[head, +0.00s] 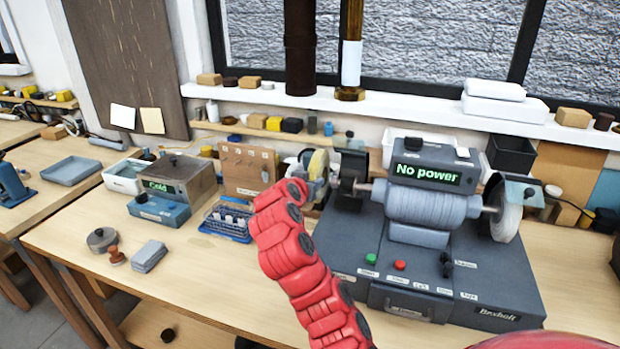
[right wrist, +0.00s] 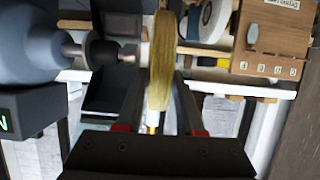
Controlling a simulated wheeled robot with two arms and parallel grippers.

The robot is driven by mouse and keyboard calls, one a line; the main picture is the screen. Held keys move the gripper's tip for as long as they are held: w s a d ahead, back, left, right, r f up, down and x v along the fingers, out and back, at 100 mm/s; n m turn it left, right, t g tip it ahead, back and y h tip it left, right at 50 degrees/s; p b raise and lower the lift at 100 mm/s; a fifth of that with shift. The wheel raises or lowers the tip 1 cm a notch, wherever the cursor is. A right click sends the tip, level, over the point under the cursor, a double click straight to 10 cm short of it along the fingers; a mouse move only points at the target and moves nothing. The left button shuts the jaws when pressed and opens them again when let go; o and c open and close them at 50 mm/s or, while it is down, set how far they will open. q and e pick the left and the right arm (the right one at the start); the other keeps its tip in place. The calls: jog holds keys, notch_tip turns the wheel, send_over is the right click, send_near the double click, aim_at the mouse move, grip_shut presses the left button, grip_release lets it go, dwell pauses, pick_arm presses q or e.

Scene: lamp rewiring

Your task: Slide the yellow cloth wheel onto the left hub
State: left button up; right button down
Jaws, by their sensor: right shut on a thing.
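The yellow cloth wheel (head: 318,163) is at the left end of the grey grinder-like machine (head: 425,205). My right gripper (head: 319,188) is shut on it; the red arm hides part of the grip in the head view. In the right wrist view the yellow wheel (right wrist: 161,60) stands edge-on between the two fingers of my right gripper (right wrist: 160,122). The left hub (right wrist: 103,52), a dark piece on a metal shaft, is just left of the wheel there. The wheel appears beside the hub, with a small gap. My left gripper is not in view.
The machine's display (head: 427,174) reads "No power". A pale wheel (head: 507,212) sits at its right end. A blue wire basket (head: 228,222), a box marked "Cold" (head: 165,190) and a wooden rack (head: 247,168) stand to the left.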

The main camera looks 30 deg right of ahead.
jog(key=shift+s+f, duration=0.1)
jog(key=shift+f, duration=0.25)
jog(key=shift+s+d+r, duration=0.1)
jog(key=shift+s+d, duration=0.05)
jog(key=shift+d, duration=0.05)
jog(key=shift+s+b, duration=0.1)
jog(key=shift+b, duration=0.25)
jog(key=shift+f+b, duration=0.2)
jog(key=shift+b, duration=0.25)
jog(key=shift+s, duration=0.1)
dwell(0.3)
jog(key=shift+s+d+r+b, duration=0.1)
jog(key=shift+s+d+b, duration=0.3)
